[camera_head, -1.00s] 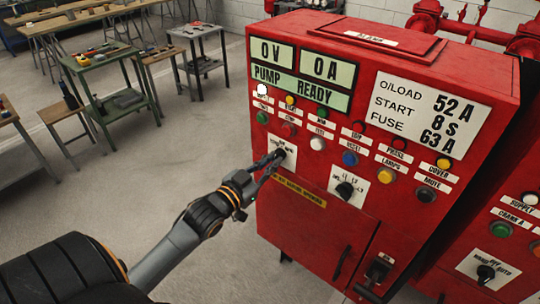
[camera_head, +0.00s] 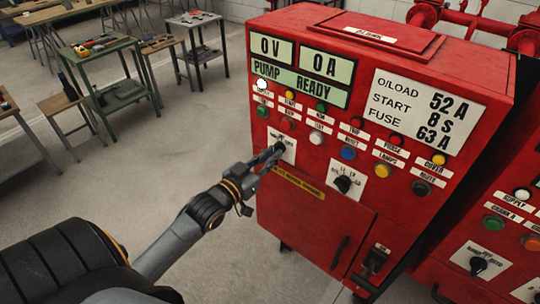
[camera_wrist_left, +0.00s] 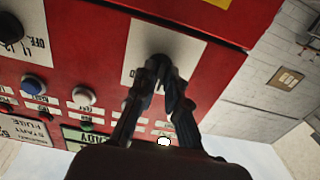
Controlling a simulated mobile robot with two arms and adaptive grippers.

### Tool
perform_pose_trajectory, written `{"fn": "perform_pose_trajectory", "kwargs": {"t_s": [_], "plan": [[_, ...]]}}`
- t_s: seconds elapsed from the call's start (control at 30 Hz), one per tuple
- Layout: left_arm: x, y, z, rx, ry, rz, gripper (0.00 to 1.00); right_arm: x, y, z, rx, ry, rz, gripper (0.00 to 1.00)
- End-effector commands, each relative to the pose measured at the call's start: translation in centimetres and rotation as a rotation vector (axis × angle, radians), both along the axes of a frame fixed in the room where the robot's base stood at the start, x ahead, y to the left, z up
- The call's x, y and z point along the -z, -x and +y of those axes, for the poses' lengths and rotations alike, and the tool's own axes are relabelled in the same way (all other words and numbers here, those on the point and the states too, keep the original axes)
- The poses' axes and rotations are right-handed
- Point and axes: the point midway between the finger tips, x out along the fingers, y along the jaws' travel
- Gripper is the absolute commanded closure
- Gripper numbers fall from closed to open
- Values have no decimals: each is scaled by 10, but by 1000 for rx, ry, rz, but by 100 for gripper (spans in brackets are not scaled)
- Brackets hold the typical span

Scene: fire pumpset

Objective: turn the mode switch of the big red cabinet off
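The big red cabinet (camera_head: 300,218) stands right of centre in the head view. Its mode switch (camera_head: 281,147) is a small black knob on a white plate at the left of its front; the plate (camera_wrist_left: 190,52) fills the upper middle of the wrist view. My left gripper (camera_head: 276,153) reaches it from the left. In the wrist view its fingertips (camera_wrist_left: 160,66) come together at the dark knob and appear shut on it. The fingers mostly hide the knob, so its pointing direction cannot be read. My right gripper is not in view.
A second black rotary switch (camera_head: 344,183) sits to the right on the same front, with rows of coloured lamps and buttons above. A smaller red cabinet (camera_head: 497,221) adjoins at the right. Workbenches (camera_head: 100,70) stand at the back left; the floor between is clear.

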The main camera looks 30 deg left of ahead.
Motion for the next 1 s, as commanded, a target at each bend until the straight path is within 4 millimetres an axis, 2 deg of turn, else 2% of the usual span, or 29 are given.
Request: {"fn": "perform_pose_trajectory", "kwargs": {"t_s": [0.03, 0.07, 0.47, 0.57, 1.0], "plan": [[0, 0, 0, 0, 0, 1, 72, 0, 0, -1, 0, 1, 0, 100], [0, 0, 0, 0, 0, 1, 68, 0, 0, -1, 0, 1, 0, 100], [1, 6, 1, -1, -1, 1, 68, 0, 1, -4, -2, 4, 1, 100], [1, 17, 2, -1, -1, 2, 68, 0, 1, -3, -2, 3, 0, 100], [1, 97, 8, 0, -1, 4, 68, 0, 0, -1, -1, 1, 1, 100]]}}
